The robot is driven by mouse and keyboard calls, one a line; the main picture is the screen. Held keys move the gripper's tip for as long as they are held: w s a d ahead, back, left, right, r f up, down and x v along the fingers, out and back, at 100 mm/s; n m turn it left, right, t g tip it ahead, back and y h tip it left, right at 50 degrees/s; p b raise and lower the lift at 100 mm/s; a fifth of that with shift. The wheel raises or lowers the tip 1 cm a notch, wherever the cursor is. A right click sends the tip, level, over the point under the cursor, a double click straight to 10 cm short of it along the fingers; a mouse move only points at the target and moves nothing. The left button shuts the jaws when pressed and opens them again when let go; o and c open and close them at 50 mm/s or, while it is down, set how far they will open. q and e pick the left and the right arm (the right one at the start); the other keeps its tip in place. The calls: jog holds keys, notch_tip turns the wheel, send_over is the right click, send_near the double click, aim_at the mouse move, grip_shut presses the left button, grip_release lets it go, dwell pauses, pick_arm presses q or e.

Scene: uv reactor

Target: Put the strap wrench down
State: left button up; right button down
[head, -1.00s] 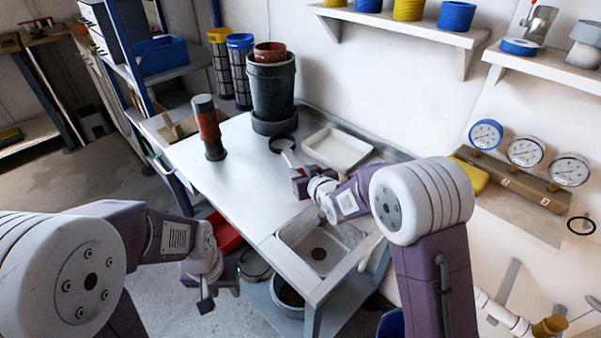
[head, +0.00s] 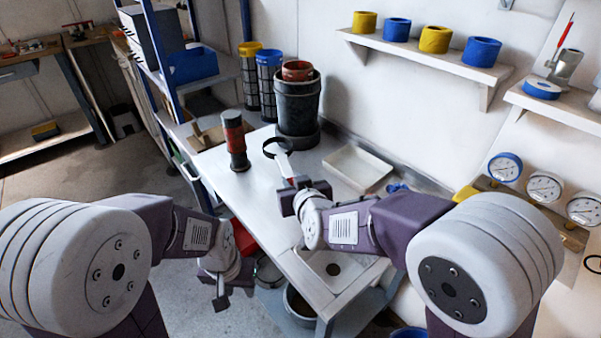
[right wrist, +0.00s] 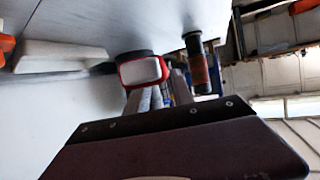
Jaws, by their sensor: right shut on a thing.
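The strap wrench has a black strap loop (head: 277,147) and a pale handle (head: 285,166) with a red part near the jaws. My right gripper (head: 296,190) is shut on the handle over the steel bench (head: 259,190). The loop points away from me, between the dark red-and-black cylinder (head: 235,142) and the black pot (head: 297,105). I cannot tell whether the wrench touches the bench. In the right wrist view, its red and white part (right wrist: 143,70) shows beyond the jaws. My left gripper (head: 221,297) hangs low left of the bench, jaws unclear, apparently empty.
A white tray (head: 357,168) lies on the bench to the right of the wrench. A sink (head: 333,268) is at the near end. Bare bench top lies left of the right gripper. Gauges (head: 544,187) stand at the right wall.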

notch_tip(320, 180, up, 17)
jog(key=p, duration=1.6)
jog(key=shift+p, duration=0.4)
